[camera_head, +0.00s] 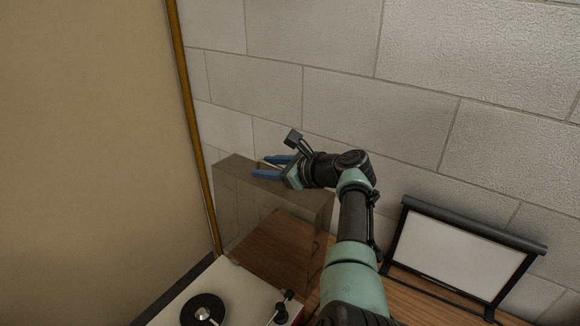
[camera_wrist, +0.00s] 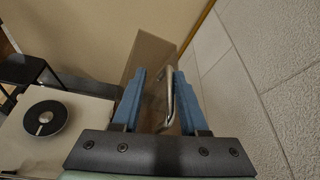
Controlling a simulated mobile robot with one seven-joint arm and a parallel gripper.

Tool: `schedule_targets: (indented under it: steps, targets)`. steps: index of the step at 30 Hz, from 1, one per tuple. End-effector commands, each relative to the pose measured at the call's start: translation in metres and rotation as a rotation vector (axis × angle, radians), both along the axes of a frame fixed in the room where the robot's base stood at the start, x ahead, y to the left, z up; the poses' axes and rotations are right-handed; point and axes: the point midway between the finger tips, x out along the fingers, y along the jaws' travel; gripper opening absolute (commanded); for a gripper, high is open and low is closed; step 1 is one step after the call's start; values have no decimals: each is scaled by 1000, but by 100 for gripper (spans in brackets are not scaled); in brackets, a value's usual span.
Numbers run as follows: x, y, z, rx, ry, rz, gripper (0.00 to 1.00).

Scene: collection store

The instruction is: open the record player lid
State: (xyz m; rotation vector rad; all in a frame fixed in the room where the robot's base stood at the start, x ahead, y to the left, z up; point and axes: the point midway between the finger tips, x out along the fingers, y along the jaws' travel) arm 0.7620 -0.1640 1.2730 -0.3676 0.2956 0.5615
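The record player (camera_head: 232,283) has a pale body, a black disc and a tonearm; it also shows at the left in the wrist view (camera_wrist: 85,122). Its tinted see-through lid (camera_head: 238,208) stands steeply raised behind the deck; part of it shows between and beyond my fingers in the wrist view (camera_wrist: 150,55). My gripper (camera_head: 261,166) is at the lid's top edge, its blue fingers apart. In the wrist view, a metal bar handle (camera_wrist: 170,97) appears between the open fingers (camera_wrist: 160,74). I cannot tell whether either finger touches it.
A pale block wall (camera_head: 330,100) rises close behind the lid and my gripper. A beige panel (camera_head: 90,120) with a yellowish edge strip (camera_head: 195,125) stands at the left. A dark-framed white screen (camera_head: 455,262) stands on the wooden surface (camera_head: 430,308) at the right.

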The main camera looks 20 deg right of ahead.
Motion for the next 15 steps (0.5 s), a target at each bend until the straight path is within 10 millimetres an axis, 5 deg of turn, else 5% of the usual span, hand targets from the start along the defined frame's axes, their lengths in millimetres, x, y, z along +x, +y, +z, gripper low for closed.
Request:
schedule_targets:
  steps: [15]
  targets:
    - [-46,-27,19,-3,-1,-1,42]
